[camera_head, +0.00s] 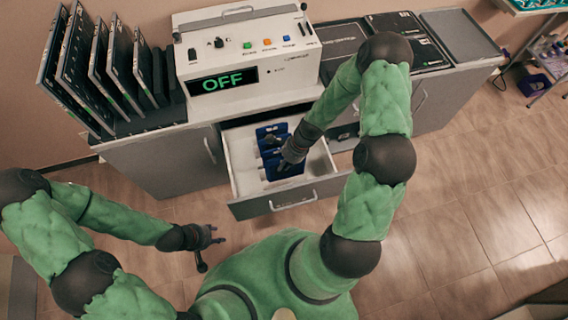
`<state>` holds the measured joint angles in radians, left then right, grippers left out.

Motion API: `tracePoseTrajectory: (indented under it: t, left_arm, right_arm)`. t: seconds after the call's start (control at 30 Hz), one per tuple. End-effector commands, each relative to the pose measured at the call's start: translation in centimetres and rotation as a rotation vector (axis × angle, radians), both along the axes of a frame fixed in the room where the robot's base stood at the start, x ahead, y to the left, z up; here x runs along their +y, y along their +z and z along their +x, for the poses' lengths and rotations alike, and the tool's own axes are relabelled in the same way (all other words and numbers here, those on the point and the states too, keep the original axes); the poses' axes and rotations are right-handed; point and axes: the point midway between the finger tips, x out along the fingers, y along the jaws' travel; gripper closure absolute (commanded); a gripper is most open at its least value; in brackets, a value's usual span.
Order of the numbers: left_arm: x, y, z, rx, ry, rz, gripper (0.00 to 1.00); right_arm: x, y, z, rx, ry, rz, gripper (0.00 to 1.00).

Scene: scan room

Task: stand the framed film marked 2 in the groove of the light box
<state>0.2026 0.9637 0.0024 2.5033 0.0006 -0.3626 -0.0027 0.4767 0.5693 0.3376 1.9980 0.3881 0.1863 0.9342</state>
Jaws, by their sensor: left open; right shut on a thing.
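My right gripper (284,164) reaches down into the drawer and is shut on the front blue panel (291,170). The panel is still within the drawer's outline, and its lower edge is hard to see. I cannot read a 2 on any panel, so I cannot tell which is the framed film. My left gripper (208,247) is open and empty above the floor, left of the drawer. I cannot make out a groove or tell which thing is the light box.
A white console (225,108) with a green OFF display (222,80) and coloured buttons stands on the counter behind the drawer. Several dark upright plates (75,65) stand in a rack at left. Flat dark panels (412,45) lie at right. The tiled floor (450,220) at right is clear.

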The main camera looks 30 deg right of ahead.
Motion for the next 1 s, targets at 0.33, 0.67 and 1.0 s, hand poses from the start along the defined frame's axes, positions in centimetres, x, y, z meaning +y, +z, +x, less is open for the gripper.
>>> tracePoseTrajectory:
  t: [0.33, 0.67, 1.0]
  left_arm:
    - [0.0, 2.7, 0.0, 0.000, 0.000, 0.000, 0.57]
    - [0.0, 4.5, 0.0, 0.000, 0.000, 0.000, 0.57]
    - [0.0, 4.3, 0.0, 0.000, 0.000, 0.000, 0.57]
  right_arm:
    - [0.0, 2.7, 0.0, -0.001, 0.000, 0.000, 1.00]
    - [0.0, 4.5, 0.1, -0.001, 0.000, 0.000, 1.00]
    - [0.1, 4.4, 0.2, -0.001, 0.010, 0.001, 1.00]
